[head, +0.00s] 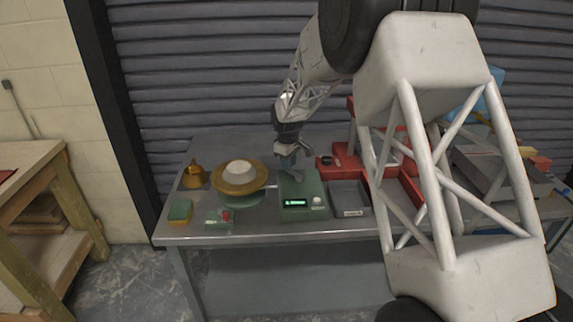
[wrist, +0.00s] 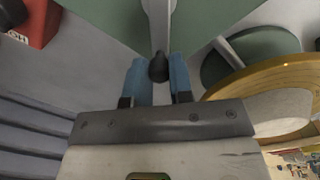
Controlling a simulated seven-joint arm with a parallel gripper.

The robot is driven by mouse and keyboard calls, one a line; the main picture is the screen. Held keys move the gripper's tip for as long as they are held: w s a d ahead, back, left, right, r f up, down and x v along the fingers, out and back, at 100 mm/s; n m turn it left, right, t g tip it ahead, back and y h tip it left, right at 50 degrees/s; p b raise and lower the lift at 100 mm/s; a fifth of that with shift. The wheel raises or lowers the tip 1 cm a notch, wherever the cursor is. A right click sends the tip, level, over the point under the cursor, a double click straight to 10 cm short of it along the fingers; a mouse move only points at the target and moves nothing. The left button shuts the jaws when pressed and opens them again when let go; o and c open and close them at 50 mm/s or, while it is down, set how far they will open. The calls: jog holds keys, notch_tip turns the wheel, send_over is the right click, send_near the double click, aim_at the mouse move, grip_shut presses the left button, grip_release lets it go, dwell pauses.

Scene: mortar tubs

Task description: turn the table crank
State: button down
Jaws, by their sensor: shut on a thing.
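My gripper (head: 288,162) points down over the back of a green box with a lit display (head: 300,203). In the wrist view its two blue fingers (wrist: 159,80) are closed on a dark knob (wrist: 158,66). The knob sits at the end of a light grey bar (wrist: 157,22), which looks like the crank; where the bar joins is hidden. Left of the gripper stands a turntable with a golden round plate (head: 228,184) on a green base (head: 241,199). A pale round lump (head: 240,170) rests on the plate. The plate's edge also shows in the wrist view (wrist: 250,78).
A brass bell (head: 194,176), a green-yellow sponge (head: 180,212) and a small green box with a red button (head: 224,217) stand at left. The ribbed shutter (head: 200,70) closes off the back.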

aim_at(299, 172)
jog(key=d+m, duration=0.1)
jog(key=m, duration=0.1)
jog(key=w+d+m, duration=0.1)
jog(key=m, duration=0.1)
jog(key=shift+m, duration=0.3)
jog(key=shift+w+d+m, duration=0.1)
jog(key=shift+d+m, duration=0.4)
jog(key=shift+m, duration=0.75)
jog(key=shift+w+d+m, duration=0.1)
jog(key=shift+d+m, duration=0.4)
jog(key=shift+m, duration=0.75)
jog(key=c, duration=1)
grip_release()
jog(key=shift+r, duration=0.1)
jog(key=shift+a+r, duration=0.2)
jog(key=shift+r, duration=3.6)
